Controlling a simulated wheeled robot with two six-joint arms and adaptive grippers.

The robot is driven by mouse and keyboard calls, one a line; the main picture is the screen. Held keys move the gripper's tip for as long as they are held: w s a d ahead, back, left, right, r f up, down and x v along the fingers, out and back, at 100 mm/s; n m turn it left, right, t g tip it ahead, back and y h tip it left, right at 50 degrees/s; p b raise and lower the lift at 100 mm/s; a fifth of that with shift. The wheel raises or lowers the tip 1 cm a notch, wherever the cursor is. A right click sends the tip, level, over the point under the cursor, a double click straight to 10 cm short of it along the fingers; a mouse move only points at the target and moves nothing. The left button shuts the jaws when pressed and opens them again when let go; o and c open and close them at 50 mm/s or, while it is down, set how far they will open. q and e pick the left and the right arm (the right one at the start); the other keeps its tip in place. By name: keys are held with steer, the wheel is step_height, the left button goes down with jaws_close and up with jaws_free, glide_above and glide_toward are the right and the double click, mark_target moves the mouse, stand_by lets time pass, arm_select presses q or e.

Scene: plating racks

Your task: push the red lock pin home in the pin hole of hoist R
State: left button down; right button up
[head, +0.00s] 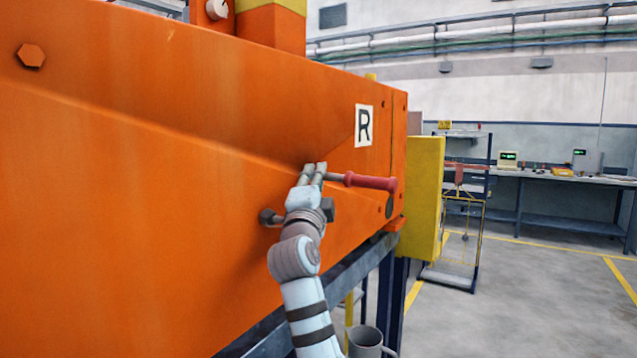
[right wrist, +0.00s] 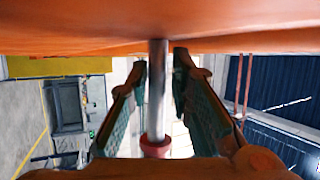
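The red lock pin (head: 370,182) has a red handle and a bare metal shaft. It sticks out from the orange side of hoist R (head: 150,140), which bears a white R label (head: 364,126). My right gripper (head: 314,170) is at the shaft, left of the handle. In the right wrist view, the gripper's fingers (right wrist: 158,70) stand on either side of the shaft (right wrist: 157,95), with narrow gaps. The shaft's far end meets the orange surface (right wrist: 100,30). The pin hole's mouth cannot be made out. My left gripper is not in view.
A yellow block (head: 425,195) stands at the hoist's right end. A dark blue frame (head: 375,270) runs under the hoist. A grey mug-like thing (head: 366,343) shows at the bottom. A wire cart (head: 462,240) and a workbench (head: 555,180) stand farther back, with open floor between.

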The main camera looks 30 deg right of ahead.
steer(key=shift+o, duration=1.2)
steer(key=shift+s, duration=0.1)
steer(key=v, duration=1.2)
